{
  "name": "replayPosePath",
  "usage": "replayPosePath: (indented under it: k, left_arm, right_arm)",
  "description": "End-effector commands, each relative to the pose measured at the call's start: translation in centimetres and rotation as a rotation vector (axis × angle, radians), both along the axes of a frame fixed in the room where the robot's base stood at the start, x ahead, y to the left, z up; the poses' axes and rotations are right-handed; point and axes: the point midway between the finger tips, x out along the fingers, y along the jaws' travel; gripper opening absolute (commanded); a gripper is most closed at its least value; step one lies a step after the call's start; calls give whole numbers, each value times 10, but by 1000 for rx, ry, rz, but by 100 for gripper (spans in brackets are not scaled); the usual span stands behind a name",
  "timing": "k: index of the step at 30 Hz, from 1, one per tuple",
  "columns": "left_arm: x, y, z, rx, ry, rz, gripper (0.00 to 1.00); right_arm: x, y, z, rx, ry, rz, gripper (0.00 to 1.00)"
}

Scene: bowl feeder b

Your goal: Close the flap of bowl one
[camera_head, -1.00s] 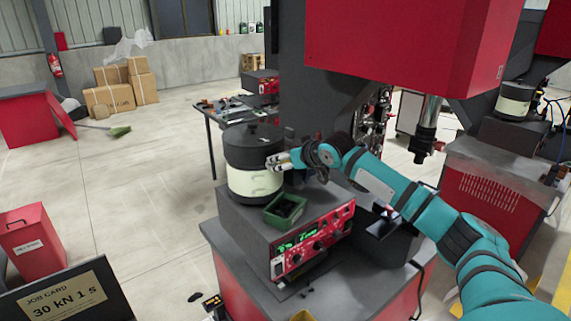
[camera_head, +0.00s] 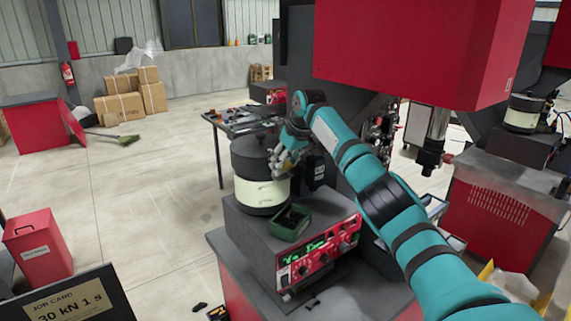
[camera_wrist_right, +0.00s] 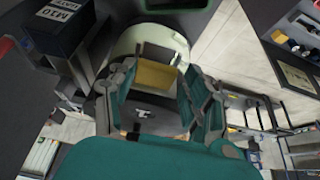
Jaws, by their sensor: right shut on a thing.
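Bowl one is likely the bowl feeder in the head view, with a cream lower wall (camera_head: 258,194) and a dark grey upper part (camera_head: 250,154). It stands upright on a dark unit with a red control panel (camera_head: 318,252). My right gripper (camera_head: 278,172) is at the bowl's right side, near where dark meets cream. In the right wrist view, its fingers (camera_wrist_right: 158,80) stand either side of a yellowish plate (camera_wrist_right: 155,74), likely the flap, in front of the bowl's pale wall (camera_wrist_right: 150,38). My right gripper is shut on it. The contact is partly hidden. My left gripper is out of view.
A green tray (camera_head: 290,222) of dark parts sits on the unit, close in front of the bowl. A red press head (camera_head: 410,50) hangs above my right arm. A table with tools (camera_head: 235,120) stands behind. Open floor (camera_head: 140,210) lies to the left.

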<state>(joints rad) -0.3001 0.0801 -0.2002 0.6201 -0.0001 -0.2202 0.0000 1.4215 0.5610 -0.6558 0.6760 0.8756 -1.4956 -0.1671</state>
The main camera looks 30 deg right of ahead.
Motion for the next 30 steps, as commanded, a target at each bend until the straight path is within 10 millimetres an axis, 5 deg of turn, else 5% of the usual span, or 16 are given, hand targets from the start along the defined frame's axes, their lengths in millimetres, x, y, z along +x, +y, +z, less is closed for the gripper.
replayPosePath:
  k: [18,19,21,30]
  left_arm:
    - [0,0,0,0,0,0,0]
    - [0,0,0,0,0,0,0]
    - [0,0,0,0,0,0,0]
    - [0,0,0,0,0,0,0]
  right_arm:
    - [2,-6,4,-9,15,-12,18]
    - [2,-6,4,-9,15,-12,52]
    - [2,-6,4,-9,15,-12,61]
    - [2,-3,1,-6,22,-7,65]
